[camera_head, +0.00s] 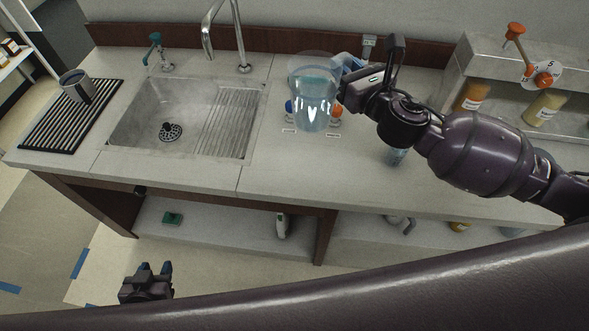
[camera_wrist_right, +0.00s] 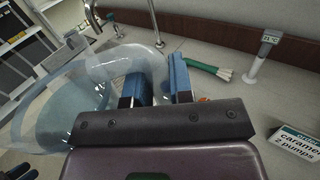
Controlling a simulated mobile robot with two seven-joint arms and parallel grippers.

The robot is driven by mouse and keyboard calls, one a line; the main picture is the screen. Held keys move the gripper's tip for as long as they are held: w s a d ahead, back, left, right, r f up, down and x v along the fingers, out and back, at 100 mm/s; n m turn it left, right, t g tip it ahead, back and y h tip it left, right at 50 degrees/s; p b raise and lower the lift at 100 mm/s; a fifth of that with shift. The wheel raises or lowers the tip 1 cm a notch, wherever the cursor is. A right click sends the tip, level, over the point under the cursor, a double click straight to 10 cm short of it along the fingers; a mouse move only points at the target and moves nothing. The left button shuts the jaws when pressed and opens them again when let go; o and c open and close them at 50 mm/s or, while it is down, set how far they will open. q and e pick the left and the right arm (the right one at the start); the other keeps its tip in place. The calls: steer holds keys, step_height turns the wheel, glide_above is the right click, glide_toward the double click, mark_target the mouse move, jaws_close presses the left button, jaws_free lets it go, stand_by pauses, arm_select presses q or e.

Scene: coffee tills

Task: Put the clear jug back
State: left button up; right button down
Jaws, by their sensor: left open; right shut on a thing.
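The clear jug (camera_head: 312,97) is see-through with a bluish tint and is over the counter just right of the sink. My right gripper (camera_head: 348,66) is shut on its handle side. In the right wrist view, the jug (camera_wrist_right: 60,105) is at the left, and its curved handle reaches the blue fingers of the right gripper (camera_wrist_right: 158,78), which hide part of it. I cannot tell if the jug's base touches the counter. My left gripper (camera_head: 155,268) is open and empty, low in front of the counter at the lower left.
The sink (camera_head: 170,128) has a tap (camera_head: 243,60) behind it. A black ribbed mat (camera_head: 50,128) with a dark metal pitcher (camera_head: 76,84) lies at the left. Blue and orange items sit behind the jug. Sauce bottles (camera_head: 472,95) stand at the right. The front middle counter (camera_head: 290,178) is clear.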

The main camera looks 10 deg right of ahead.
steer(key=shift+w+d+m+h, duration=0.1)
steer(key=shift+d+m+h, duration=0.1)
steer(key=shift+m+h, duration=0.1)
steer(key=shift+d+f, duration=0.2)
steer(key=shift+f, duration=0.05)
steer(key=shift+h, duration=0.3)
step_height(320, 180, down, 20)
steer(key=b, duration=0.3)
steer(key=shift+w+r, duration=0.1)
steer(key=shift+r, duration=0.1)
arm_select(q)
steer(key=shift+w+d+f+t, duration=0.2)
steer(key=shift+w+f+t, duration=0.1)
steer(key=shift+w+f, duration=0.4)
steer(key=shift+w+r, duration=0.1)
steer(key=shift+r, duration=0.1)
steer(key=shift+f+b, duration=0.2)
steer(key=shift+b, duration=0.1)
arm_select(e)
steer(key=shift+f, duration=0.2)
steer(key=c, duration=1)
jaws_free()
